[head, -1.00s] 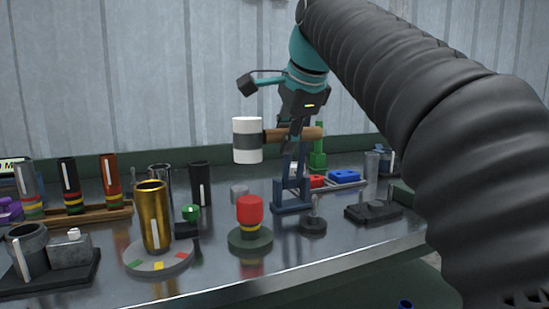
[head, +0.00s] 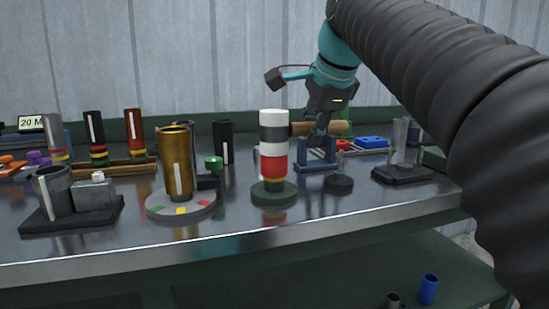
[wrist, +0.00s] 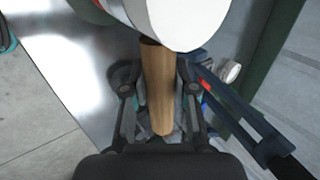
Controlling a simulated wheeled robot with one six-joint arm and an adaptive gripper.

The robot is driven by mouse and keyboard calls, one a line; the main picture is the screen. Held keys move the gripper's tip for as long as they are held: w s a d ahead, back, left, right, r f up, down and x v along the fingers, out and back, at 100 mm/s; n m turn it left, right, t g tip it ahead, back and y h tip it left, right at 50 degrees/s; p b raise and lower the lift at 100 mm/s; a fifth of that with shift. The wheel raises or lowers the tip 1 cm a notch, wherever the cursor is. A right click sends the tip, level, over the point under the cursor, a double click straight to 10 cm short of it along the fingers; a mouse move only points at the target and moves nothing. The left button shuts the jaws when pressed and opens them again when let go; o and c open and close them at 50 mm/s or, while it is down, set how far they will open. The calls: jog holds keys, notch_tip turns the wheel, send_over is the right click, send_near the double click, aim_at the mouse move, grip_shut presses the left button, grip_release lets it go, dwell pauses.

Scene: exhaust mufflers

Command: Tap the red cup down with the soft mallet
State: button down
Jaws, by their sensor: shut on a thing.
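My gripper (head: 318,128) is shut on the wooden handle of the soft mallet (head: 274,133). The cup sits over a yellow-banded part on a round dark green base (head: 274,196).
A gold cylinder (head: 177,165) on a round grey base stands left of the cup. A small dark post (head: 339,178) stands to the right, with a blue stand (head: 316,156) behind it. Bare metal bench (head: 240,235) lies in front.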

notch_tip(320, 180, up, 6)
jog(key=p, duration=0.5)
jog(key=shift+f+p, duration=0.15)
jog(key=shift+p, duration=0.25)
jog(key=shift+r, duration=0.95)
notch_tip(320, 180, down, 8)
jog(key=b, duration=0.6)
jog(key=shift+f, duration=0.2)
notch_tip(320, 180, up, 6)
jog(key=p, duration=0.6)
jog(key=shift+r, duration=1.05)
jog(key=shift+d, duration=0.1)
